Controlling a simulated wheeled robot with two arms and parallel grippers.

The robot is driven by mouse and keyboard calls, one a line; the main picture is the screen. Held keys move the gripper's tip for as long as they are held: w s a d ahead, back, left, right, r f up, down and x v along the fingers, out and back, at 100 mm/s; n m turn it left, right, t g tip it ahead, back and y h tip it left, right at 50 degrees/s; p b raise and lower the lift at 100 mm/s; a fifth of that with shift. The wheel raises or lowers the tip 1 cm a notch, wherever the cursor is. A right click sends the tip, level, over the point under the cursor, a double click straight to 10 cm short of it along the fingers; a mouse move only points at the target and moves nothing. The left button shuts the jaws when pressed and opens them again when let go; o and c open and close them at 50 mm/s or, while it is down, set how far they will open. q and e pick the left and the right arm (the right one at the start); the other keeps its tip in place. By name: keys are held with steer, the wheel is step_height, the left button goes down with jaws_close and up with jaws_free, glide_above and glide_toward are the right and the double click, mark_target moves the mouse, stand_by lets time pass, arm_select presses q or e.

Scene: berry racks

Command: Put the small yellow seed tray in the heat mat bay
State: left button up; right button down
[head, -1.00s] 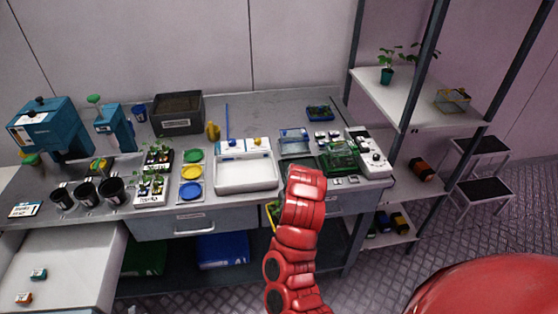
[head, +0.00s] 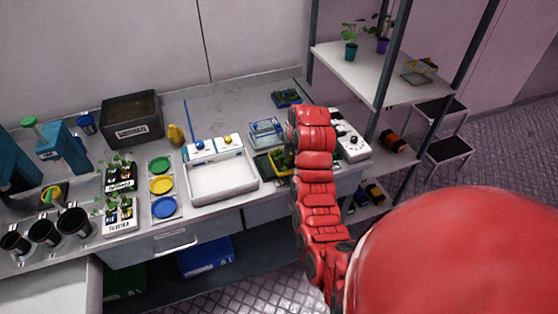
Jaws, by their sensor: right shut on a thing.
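A small yellow tray (head: 281,163) with dark green in it shows just left of my right arm, over the right part of the bench. My right gripper (head: 291,152) is shut on it; the red arm links hide the fingers and most of the tray. A dark green flat area (head: 264,166) lies beneath and left of the tray, right of the white basin. It may be part of the heat mat bay, but I cannot tell. A white control box (head: 352,142) with a black knob stands right of my arm. My left gripper is out of view.
A blue-rimmed tray (head: 266,131) stands behind the held tray, another blue tray (head: 287,97) farther back. The white basin (head: 222,182) is to the left. A yellow-rimmed clear tray (head: 419,72) sits on the rack shelf (head: 352,62). The bench's back middle is fairly clear.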

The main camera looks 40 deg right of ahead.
mark_target(279, 152)
steer(key=w+p, duration=0.3)
steer(key=shift+w+a+r, duration=0.15)
steer(key=shift+w+a, duration=0.1)
steer(key=shift+w, duration=0.75)
steer(key=shift+w+a+f, duration=0.1)
steer(key=shift+w+f, duration=0.05)
steer(key=shift+f, duration=0.15)
step_height(279, 152, down, 2)
steer(key=p, duration=0.2)
steer(key=shift+f+p, duration=0.25)
steer(key=shift+p, duration=0.1)
steer(key=shift+f, duration=0.75)
steer(key=c, duration=0.8)
jaws_free()
steer(key=shift+r, duration=0.1)
steer(key=shift+r, duration=0.15)
steer(key=shift+r, duration=0.1)
